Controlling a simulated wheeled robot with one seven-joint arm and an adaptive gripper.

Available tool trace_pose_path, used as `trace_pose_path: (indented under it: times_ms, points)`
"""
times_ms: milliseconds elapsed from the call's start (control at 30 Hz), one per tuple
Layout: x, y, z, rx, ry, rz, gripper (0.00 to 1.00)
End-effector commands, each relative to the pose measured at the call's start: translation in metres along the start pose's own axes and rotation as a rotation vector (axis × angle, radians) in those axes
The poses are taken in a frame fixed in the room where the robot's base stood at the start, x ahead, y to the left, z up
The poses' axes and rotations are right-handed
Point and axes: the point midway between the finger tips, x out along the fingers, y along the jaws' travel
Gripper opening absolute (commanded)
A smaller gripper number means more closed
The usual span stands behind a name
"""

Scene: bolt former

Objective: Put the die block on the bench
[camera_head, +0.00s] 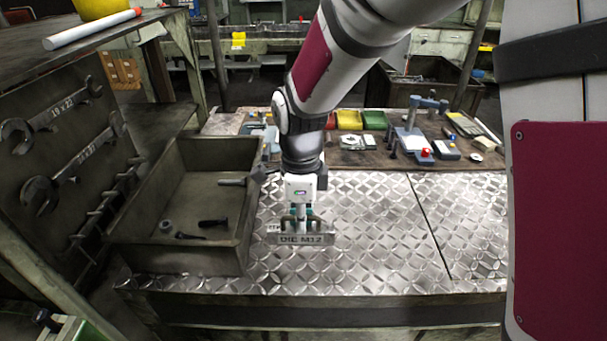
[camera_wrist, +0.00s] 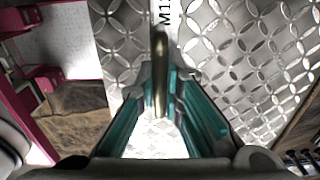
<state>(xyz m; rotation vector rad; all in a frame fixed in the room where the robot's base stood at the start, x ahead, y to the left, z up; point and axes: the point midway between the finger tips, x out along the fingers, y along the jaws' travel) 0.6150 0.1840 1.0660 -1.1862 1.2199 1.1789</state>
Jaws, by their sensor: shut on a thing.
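The die block (camera_head: 300,239) is a grey metal bar marked "DIE M12" with a raised handle on top. My gripper (camera_head: 300,213) is above it, pointing down, with its fingers shut on the handle. In the wrist view, the teal-padded fingers (camera_wrist: 165,90) close on the narrow handle, and part of the block (camera_wrist: 165,14) shows with its "M12" lettering. The block is level over the left part of the bench (camera_head: 375,225), which has a diamond-plate top. I cannot tell whether its underside touches the plate.
A grey metal tray (camera_head: 245,235) with several small bolts or tools stands just left of the block. A dark board (camera_head: 465,160) along the back holds coloured bins (camera_head: 348,120), a blue-based device (camera_head: 412,140) and small parts. The plate right of the block is clear.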

Motion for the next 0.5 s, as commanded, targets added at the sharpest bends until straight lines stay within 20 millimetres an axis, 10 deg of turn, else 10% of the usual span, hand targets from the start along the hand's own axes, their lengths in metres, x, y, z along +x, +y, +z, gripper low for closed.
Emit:
trace_pose_path:
  times_ms: [500]
  points:
    - [0.006, -0.049, 0.013, 0.000, -0.001, -0.002, 0.00]
